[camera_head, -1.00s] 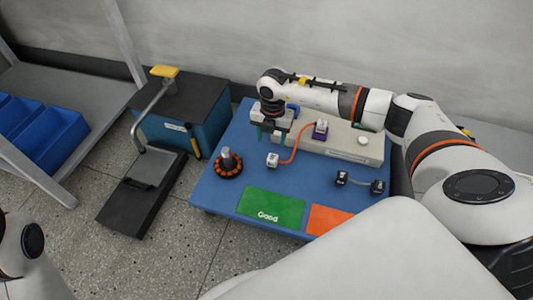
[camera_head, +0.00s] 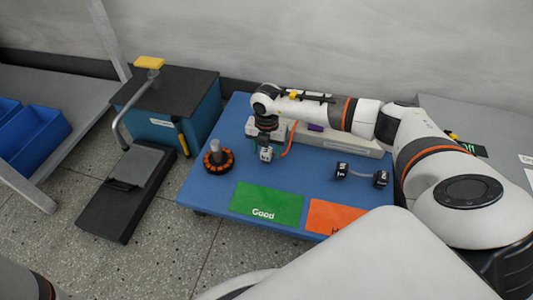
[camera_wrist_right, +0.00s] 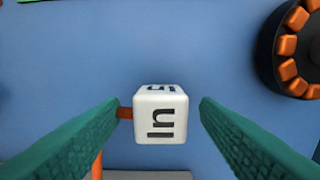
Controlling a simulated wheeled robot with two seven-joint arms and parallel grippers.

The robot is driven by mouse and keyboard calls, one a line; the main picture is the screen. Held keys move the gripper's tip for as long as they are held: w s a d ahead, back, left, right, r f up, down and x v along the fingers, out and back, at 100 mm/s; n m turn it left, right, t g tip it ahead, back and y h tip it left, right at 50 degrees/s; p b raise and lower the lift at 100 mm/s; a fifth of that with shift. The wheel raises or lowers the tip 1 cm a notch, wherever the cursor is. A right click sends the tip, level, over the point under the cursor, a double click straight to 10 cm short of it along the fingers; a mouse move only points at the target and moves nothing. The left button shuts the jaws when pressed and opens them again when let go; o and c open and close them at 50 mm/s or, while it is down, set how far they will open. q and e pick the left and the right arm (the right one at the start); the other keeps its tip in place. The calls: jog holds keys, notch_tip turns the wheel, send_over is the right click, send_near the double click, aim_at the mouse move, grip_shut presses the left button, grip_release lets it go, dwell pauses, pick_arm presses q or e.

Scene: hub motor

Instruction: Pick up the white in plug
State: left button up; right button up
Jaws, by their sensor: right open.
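The white "in" plug (camera_wrist_right: 160,115) sits on the blue table with an orange cable leaving its left side in the right wrist view. In the head view the plug (camera_head: 266,154) shows just below my right gripper (camera_head: 267,142). My right gripper (camera_wrist_right: 158,120) is open, with its green fingers on either side of the plug and a visible gap to each side. The fingers do not appear to touch it. My left gripper is not in view; only a bit of the left arm shows at the bottom left of the head view.
A motor stator with orange coils (camera_head: 218,160) stands left of the plug. Black connectors (camera_head: 361,175) lie to the right. A green "Good" mat (camera_head: 267,204) and an orange mat (camera_head: 332,216) lie at the front. A long pale box (camera_head: 345,145) lies behind.

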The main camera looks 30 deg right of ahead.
jog(key=shift+f, duration=0.7)
jog(key=shift+r, duration=0.1)
jog(key=c, duration=1.2)
